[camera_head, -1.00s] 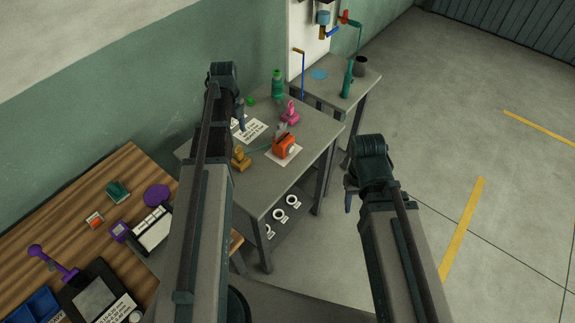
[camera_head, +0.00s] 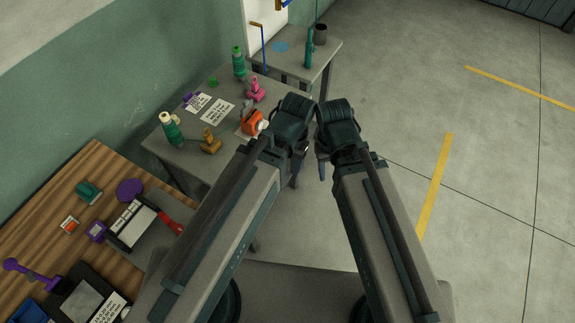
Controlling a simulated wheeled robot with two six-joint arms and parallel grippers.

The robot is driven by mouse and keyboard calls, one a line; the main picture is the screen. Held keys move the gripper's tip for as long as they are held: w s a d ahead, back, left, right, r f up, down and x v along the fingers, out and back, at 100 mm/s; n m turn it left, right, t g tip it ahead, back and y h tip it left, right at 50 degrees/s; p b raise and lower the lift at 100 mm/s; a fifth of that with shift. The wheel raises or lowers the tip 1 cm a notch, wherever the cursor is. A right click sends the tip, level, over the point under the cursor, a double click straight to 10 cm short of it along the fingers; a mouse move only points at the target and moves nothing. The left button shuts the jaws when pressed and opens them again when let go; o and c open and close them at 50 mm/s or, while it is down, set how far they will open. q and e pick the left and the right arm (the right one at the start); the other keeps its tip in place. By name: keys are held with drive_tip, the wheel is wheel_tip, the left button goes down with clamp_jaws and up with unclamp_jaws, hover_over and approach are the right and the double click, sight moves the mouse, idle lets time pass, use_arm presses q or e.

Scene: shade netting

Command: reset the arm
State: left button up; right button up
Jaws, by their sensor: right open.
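My left arm (camera_head: 225,225) reaches up from the bottom, and its end stands just right of the orange device (camera_head: 251,122) on the grey table. Little of my left gripper shows below that end, and its jaws cannot be made out. My right arm (camera_head: 378,225) is beside it, with the two arm ends close together. My right gripper (camera_head: 322,168) hangs below the right arm's end, small and partly hidden. It is open, and nothing is seen in it.
The grey table (camera_head: 190,158) bears green bottles, a pink tool (camera_head: 256,91) and a yellow tool (camera_head: 210,142). A wooden bench (camera_head: 60,200) with several items is at left. A smaller table (camera_head: 325,52) stands behind. Open floor (camera_head: 480,200) lies at right.

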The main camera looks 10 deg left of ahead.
use_arm(q)
drive_tip(key=shift+s+d, duration=0.2)
drive_tip(key=shift+f+b, duration=0.55)
drive_tip(key=shift+c, duration=0.2)
idle(0.7)
